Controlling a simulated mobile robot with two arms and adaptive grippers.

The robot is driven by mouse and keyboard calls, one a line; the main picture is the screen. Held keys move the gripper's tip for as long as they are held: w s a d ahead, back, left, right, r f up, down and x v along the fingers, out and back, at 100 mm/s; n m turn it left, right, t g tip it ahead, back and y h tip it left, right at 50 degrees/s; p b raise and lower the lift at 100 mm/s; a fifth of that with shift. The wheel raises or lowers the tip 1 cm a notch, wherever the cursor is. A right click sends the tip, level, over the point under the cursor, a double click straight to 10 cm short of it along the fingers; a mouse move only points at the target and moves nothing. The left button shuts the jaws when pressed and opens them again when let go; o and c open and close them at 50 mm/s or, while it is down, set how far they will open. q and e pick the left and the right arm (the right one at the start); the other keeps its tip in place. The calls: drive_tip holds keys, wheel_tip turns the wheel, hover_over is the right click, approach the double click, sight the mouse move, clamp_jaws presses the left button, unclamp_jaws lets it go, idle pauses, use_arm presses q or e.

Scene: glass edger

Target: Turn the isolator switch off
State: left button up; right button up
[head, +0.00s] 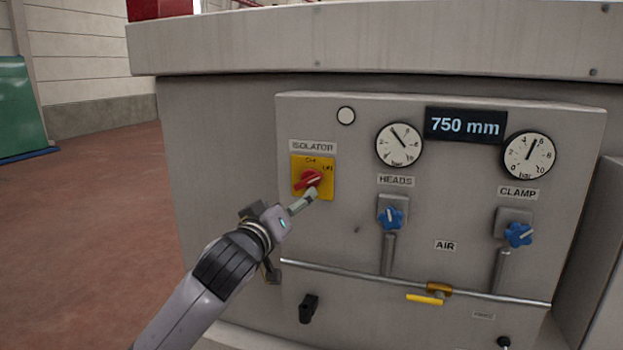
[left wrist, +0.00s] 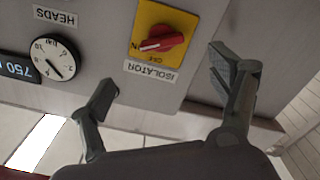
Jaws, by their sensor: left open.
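The isolator switch has a red knob (head: 308,180) on a yellow plate (head: 327,190) at the left of the machine panel. In the left wrist view the red knob (left wrist: 162,42) shows upside down between the fingers, its white mark pointing left, toward a label that seems to read ON. Another label, apparently OFF, is at the plate's lower edge there. My left gripper (head: 301,203) is open, its fingers spread, in front of the plate's lower part in the head view. I cannot tell whether it touches the knob. My right gripper is not in view.
Right of the switch are gauges (head: 400,144), blue knobs (head: 391,217), a 750 mm display (head: 465,125) and a horizontal pipe (head: 360,275) with a yellow-handled valve (head: 426,299). A machine ledge (head: 370,40) overhangs the panel. Open floor (head: 85,220) lies at left.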

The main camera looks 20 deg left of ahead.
sight(307, 185)
use_arm(q)
drive_tip(key=w+p, duration=0.4)
drive_tip(key=w, duration=0.8)
drive_tip(key=shift+w+d, duration=0.1)
drive_tip(key=shift+w, duration=0.25)
drive_tip(key=shift+w+f, duration=0.1)
drive_tip(key=shift+w, duration=0.25)
drive_tip(key=shift+c, duration=0.4)
drive_tip(key=c, duration=1.1)
